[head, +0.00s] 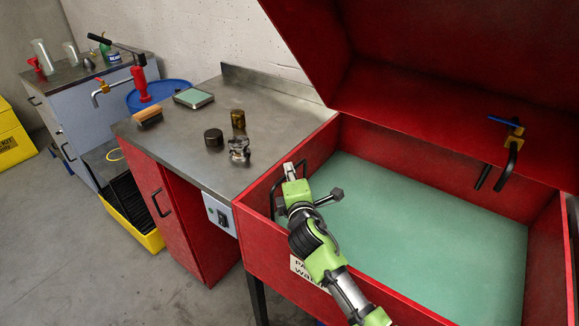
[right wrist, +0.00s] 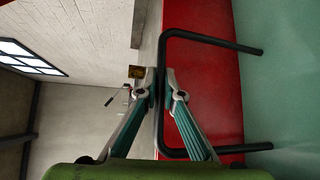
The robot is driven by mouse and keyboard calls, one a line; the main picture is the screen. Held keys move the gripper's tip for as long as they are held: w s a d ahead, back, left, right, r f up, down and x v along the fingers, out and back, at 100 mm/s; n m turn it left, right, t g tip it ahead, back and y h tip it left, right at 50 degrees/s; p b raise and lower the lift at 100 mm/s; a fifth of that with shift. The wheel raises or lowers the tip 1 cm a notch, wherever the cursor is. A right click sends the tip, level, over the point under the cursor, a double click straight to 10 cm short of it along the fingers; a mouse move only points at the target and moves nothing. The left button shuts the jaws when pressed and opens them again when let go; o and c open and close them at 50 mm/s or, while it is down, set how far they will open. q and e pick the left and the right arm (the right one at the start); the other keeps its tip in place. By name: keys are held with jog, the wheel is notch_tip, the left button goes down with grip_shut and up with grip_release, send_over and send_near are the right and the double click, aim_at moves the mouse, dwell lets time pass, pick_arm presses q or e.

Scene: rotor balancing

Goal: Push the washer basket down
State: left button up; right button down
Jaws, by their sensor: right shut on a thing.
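The parts washer is a red tub (head: 420,168) with a flat green fluid surface (head: 430,230) inside. A black bar handle, taken to be the washer basket's handle (right wrist: 210,40), stands at the tub's left wall; it also shows in the head view (head: 274,202). Its two ends reach the green surface, and no basket body can be made out. My right gripper (right wrist: 160,84) is shut on the long side of this handle; it also shows in the head view (head: 289,170), at the tub's left rim. My left gripper is out of view.
The raised red lid (head: 430,80) hangs over the tub's back. A tap with a blue lever (head: 506,125) is at the right. The steel bench (head: 180,150) at left holds a brass cylinder (head: 238,119), a dark puck (head: 213,137), a metal part (head: 239,150), a brush and a scale.

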jog(key=shift+w+r, duration=0.1)
jog(key=shift+r, duration=0.55)
jog(key=c, duration=2.2)
grip_release()
jog(key=shift+r, duration=0.1)
jog(key=shift+o, duration=0.2)
notch_tip(320, 180, up, 11)
jog(key=p+v, duration=0.8)
jog(key=v, duration=0.8)
jog(key=shift+p, duration=0.3)
